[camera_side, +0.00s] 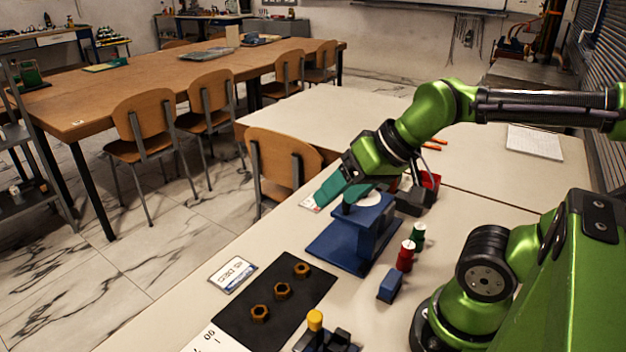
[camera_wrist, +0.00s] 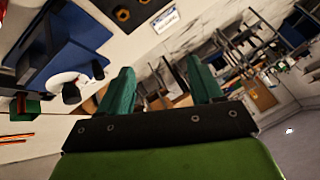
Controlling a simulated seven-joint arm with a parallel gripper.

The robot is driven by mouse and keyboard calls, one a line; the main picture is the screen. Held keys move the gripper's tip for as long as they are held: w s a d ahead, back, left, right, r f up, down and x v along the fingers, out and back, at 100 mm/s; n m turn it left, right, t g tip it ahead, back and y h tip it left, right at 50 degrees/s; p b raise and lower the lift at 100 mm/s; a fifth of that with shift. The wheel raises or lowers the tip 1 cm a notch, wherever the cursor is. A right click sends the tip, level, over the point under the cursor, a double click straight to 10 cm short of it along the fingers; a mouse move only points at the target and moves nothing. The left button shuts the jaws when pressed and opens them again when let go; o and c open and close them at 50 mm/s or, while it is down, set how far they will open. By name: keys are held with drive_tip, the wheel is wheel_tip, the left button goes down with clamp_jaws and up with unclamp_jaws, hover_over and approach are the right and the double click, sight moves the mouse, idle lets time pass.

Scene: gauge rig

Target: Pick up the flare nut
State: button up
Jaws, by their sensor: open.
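Several brass-coloured hex nuts lie on a black mat (camera_side: 240,318) at the front of the table: a near nut (camera_side: 260,313), a middle nut (camera_side: 282,291) and a far nut (camera_side: 302,270). I cannot tell which one is meant by the flare nut. In the wrist view, one nut (camera_wrist: 123,15) shows on part of the mat at the top edge. My gripper (camera_side: 331,203) is beyond the nuts, near the blue stand, well apart from them. In the wrist view its teal fingers (camera_wrist: 161,78) are spread with nothing held between them.
A blue stand (camera_side: 340,248) with a white disc stands behind the mat. Red (camera_side: 405,255) and green (camera_side: 418,236) spools and a blue block (camera_side: 390,286) are right of it. A yellow-topped part (camera_side: 315,320) stands right of the mat, a card (camera_side: 232,275) left.

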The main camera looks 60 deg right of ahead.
drive_tip(key=w+a+f+n+g+h, duration=0.1)
drive_tip(key=w+a+f+n+g, duration=0.7)
drive_tip(key=a, duration=0.4)
drive_tip(key=n+h, duration=0.1)
drive_tip(key=n, duration=0.1)
hover_over(256, 306)
drive_tip(key=s+a, duration=0.1)
drive_tip(key=a, duration=0.1)
drive_tip(key=shift+t, duration=0.4)
drive_tip(key=f, duration=1)
drive_tip(key=shift+s+d, duration=0.2)
drive_tip(key=shift+d, duration=0.05)
drive_tip(key=f, duration=0.4)
drive_tip(key=shift+w+d+f, duration=0.2)
drive_tip(key=shift+d+f, duration=0.15)
drive_tip(key=shift+f, duration=0.65)
drive_tip(key=shift+c, duration=0.5)
